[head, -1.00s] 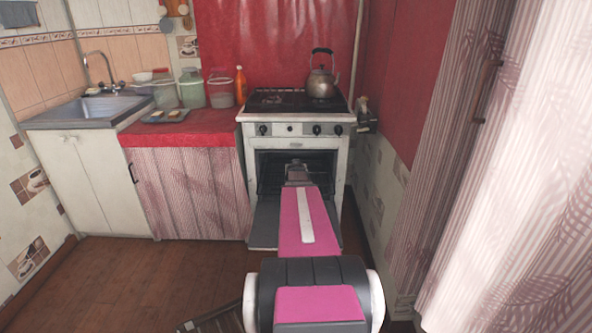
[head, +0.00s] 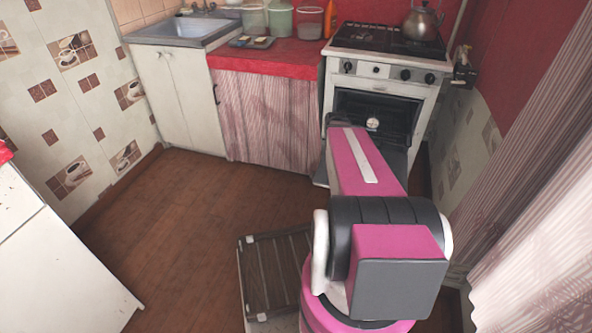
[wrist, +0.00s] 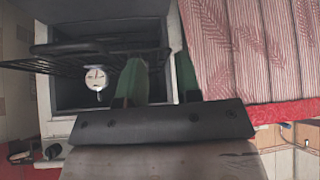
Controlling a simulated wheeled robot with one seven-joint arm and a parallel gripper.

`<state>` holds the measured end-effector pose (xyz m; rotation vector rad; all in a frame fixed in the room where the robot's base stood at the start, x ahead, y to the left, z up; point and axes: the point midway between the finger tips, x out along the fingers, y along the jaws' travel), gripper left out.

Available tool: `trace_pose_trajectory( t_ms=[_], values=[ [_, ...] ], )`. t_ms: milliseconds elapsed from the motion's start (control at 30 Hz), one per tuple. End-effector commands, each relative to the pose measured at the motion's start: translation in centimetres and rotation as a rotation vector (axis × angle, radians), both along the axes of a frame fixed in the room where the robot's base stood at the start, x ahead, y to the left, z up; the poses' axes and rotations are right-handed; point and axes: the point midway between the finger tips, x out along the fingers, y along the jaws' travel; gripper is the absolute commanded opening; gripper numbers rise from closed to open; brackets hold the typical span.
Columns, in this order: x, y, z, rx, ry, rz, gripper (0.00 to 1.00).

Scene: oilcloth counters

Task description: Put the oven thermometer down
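The oven thermometer (head: 373,123) shows as a small round white dial in the open oven (head: 350,100). In the wrist view the thermometer (wrist: 96,78) is at the dark wire rack (wrist: 70,60), left of both my fingers and apart from them. Whether it stands on the rack or hangs from it is hard to tell. My gripper (wrist: 158,78) is open, its two green fingers apart with nothing between them. In the head view my arm reaches to the oven front, and its fingers are hidden.
The kettle (head: 422,22) stands on the stove top (head: 385,45). A curtained red counter (head: 270,62) and a sink (head: 175,30) are on the left. A wooden slatted stool (head: 275,270) stands beside my base. The floor (head: 190,215) at left is clear.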

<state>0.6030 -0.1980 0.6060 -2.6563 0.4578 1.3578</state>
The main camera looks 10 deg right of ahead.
Motion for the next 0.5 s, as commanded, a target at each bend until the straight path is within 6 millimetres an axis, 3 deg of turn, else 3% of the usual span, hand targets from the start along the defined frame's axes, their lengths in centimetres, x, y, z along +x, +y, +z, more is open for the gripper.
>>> trace_pose_trajectory(
  t_ms=[33, 200, 333, 500],
  values=[
    [-1.3, 3.0, -0.6, 0.021, 0.068, 0.038, 0.31],
    [-5.6, 11.2, -2.4, 0.077, 0.304, 0.156, 0.31],
    [-9.0, 15.8, -3.0, 0.106, 0.458, 0.234, 0.31],
    [-11.9, 19.1, -3.2, 0.123, 0.582, 0.294, 0.31]
  ],
)
